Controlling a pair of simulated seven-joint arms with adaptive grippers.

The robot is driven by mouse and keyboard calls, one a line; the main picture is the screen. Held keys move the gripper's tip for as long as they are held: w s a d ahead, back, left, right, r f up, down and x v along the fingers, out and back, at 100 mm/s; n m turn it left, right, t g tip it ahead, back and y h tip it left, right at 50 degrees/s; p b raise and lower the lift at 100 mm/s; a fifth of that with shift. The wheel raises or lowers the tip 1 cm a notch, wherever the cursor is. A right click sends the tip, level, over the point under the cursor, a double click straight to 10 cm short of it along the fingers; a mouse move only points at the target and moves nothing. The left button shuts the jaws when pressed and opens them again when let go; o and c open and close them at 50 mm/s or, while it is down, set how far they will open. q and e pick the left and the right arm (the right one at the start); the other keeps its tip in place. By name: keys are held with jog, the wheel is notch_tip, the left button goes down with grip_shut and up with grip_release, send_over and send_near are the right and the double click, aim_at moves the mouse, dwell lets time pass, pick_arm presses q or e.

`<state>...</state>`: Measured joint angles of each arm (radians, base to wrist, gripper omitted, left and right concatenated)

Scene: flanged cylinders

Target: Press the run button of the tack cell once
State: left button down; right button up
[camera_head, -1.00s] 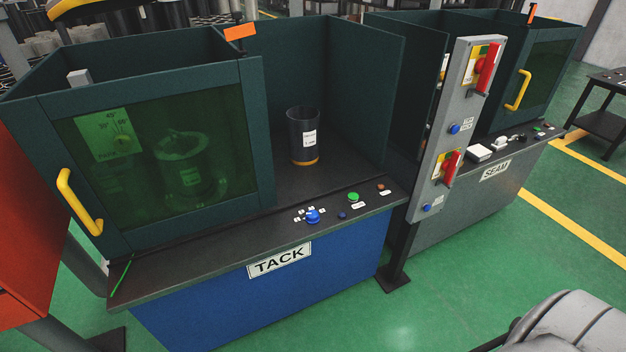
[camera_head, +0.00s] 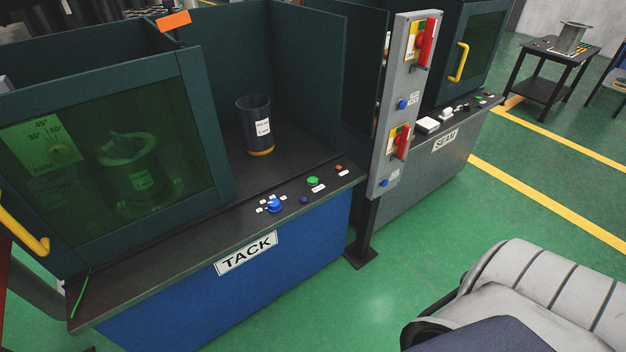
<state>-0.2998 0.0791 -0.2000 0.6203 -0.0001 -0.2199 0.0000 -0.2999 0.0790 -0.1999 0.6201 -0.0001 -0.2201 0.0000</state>
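The tack cell (camera_head: 247,253) has a blue front with a TACK plate and a dark ledge carrying its controls. On the ledge are a green button (camera_head: 313,181), a blue knob (camera_head: 274,204) with small white labels around it, a small dark blue button (camera_head: 303,199) and a small orange-red button (camera_head: 338,167). The labels by the buttons are too small to read, so I cannot tell from the text which is the run button. Neither of my grippers is in view.
A dark cylinder (camera_head: 254,122) with an orange base stands in the open bay. A tinted door (camera_head: 110,170) covers a flanged cylinder at left. A grey post (camera_head: 403,105) with red switches stands right of the ledge, before the seam cell (camera_head: 430,155). Grey ribbed parts fill the bottom right.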

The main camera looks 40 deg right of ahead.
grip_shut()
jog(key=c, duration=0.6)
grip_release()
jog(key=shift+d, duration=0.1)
